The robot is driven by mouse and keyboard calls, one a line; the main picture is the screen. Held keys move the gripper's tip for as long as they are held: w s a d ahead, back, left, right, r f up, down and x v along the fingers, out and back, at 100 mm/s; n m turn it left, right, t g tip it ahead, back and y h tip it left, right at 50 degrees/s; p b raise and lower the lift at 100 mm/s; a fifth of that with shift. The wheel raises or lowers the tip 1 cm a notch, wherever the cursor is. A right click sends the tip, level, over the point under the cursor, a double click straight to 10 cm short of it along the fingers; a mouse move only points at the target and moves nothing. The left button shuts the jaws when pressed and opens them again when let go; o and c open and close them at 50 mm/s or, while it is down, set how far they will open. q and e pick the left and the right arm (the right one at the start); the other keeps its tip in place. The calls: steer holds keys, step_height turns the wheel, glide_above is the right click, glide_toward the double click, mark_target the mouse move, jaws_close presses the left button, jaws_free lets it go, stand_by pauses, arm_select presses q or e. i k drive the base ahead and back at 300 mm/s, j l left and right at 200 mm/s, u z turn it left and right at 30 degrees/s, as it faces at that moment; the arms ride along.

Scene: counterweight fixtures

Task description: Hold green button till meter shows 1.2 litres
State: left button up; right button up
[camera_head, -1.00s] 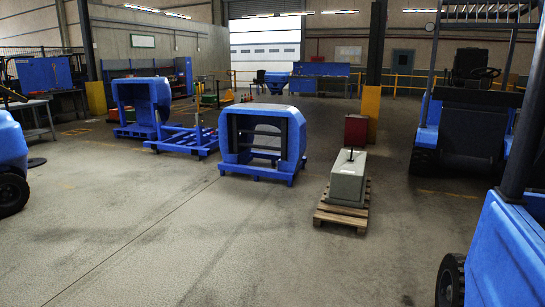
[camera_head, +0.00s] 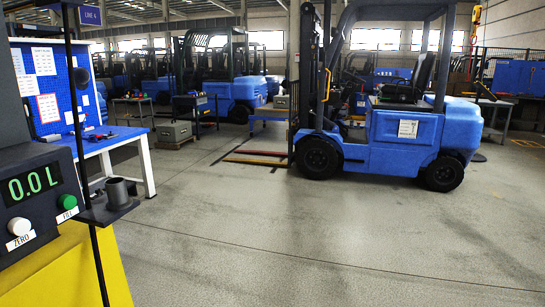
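In the head view the dark fill unit stands at the left edge, partly cut off by the frame. Its meter (camera_head: 35,183) reads 0.0L in green digits. Below the digits are a green button (camera_head: 67,202) labelled FILL and a white button (camera_head: 19,227) labelled ZERO. A grey cup (camera_head: 118,191) stands on a small dark shelf (camera_head: 108,211) to the right of the buttons. Neither of my grippers is in view, and nothing touches the green button.
A yellow base (camera_head: 75,275) is under the fill unit. Behind it stands a blue-topped workbench (camera_head: 105,143) with a pegboard (camera_head: 55,90). A blue forklift (camera_head: 405,130) is parked further back, forks (camera_head: 258,158) pointing left. The floor in front and to the right is clear.

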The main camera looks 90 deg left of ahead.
mark_target(66, 201)
steer(key=u, duration=4.25)
